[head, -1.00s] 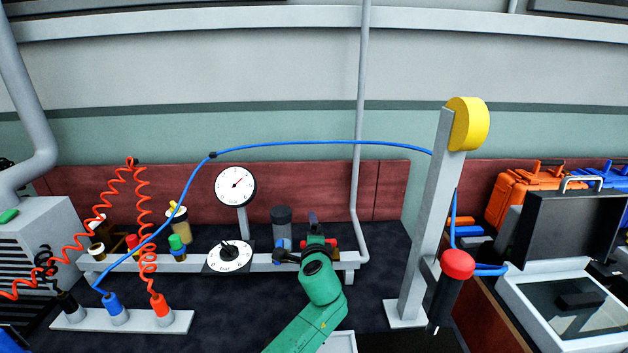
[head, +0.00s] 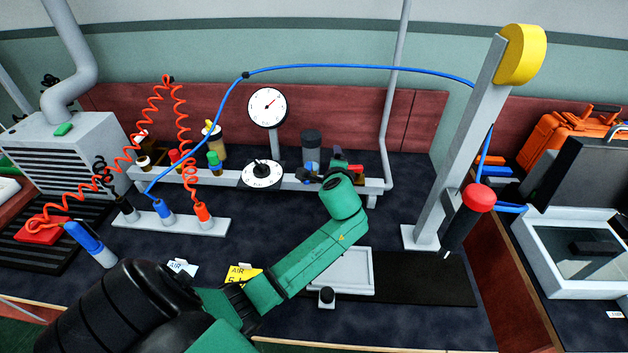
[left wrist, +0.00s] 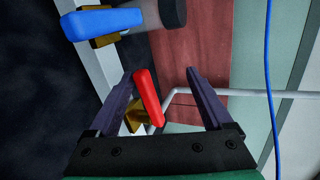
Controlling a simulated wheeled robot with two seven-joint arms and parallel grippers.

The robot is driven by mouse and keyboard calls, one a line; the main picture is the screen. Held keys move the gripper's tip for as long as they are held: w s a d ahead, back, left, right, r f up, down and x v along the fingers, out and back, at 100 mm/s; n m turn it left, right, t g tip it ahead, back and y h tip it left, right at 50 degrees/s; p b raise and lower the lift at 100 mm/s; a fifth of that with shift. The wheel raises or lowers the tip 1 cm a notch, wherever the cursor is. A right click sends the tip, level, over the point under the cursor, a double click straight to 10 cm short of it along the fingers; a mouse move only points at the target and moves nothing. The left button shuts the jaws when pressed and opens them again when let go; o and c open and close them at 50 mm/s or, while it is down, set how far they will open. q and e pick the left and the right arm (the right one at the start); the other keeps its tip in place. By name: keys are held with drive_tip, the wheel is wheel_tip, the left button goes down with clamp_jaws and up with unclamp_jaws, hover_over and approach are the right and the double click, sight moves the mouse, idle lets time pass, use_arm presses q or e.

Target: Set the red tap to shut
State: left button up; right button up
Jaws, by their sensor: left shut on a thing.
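The red tap has a red lever handle (left wrist: 149,95) on a brass body (left wrist: 134,113) in the left wrist view. In the head view a bit of its red handle (head: 356,168) shows at the right end of the grey bench rail, partly hidden by my gripper. My left gripper (left wrist: 162,75) is at the red tap, with the handle between its two dark fingers, close against the left one. It is shut on the handle. A blue-handled tap (left wrist: 108,22) sits beside it on the same rail. My right gripper is not in view.
A dial gauge (head: 267,107) and a round selector knob (head: 262,174) stand left of the gripper. A grey post (head: 455,155) with a red-topped tool (head: 479,197) stands to the right. A blue hose arches overhead. A white tray (head: 345,270) lies under my arm.

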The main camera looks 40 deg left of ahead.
use_arm(q)
drive_tip(key=s+d+p, duration=0.2)
drive_tip(key=s+p, duration=0.2)
drive_tip(key=s, duration=0.9)
drive_tip(key=shift+s+d+r, duration=0.25)
drive_tip(key=shift+s+r, duration=0.1)
idle(0.3)
